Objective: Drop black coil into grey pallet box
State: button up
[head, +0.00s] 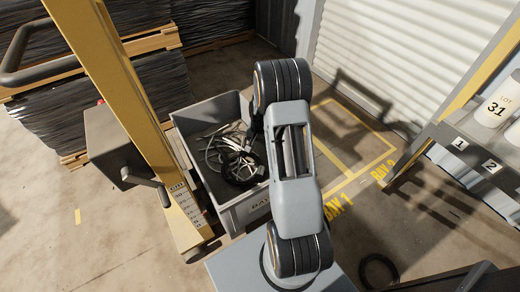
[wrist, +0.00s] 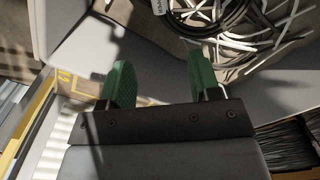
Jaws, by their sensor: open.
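In the head view the grey pallet box (head: 243,213) stands left of my arm. A black coil (head: 241,169) lies inside it on pale loose cables, partly close to my arm. In the wrist view dark cable loops (wrist: 224,31) lie among white strands in the box, with a white tag at the top. My gripper (wrist: 160,82) has two green fingers, wide apart with nothing between them. It is over the grey box wall (wrist: 138,55), apart from the coil. In the head view my arm hides the fingers.
Another black coil (head: 379,271) lies on the floor at the lower right. A yellow post (head: 130,110) stands left of the box. A shelf with white bottles (head: 492,108) is at the right. The marked floor bay (head: 350,140) behind my arm is clear.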

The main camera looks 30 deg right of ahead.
jog(key=s+a+r+n+t, duration=0.1)
jog(key=s+a+r+n, duration=0.1)
jog(key=a+r, duration=0.45)
jog(key=s+a+r+n, duration=0.2)
jog(key=s+a+r, duration=0.1)
jog(key=r, duration=0.7)
jog(key=s+a+r+n+t, duration=0.2)
jog(key=s+a+r+n, duration=0.3)
jog(key=s, duration=0.7)
jog(key=shift+a+r, duration=0.7)
jog(key=shift+a, duration=0.4)
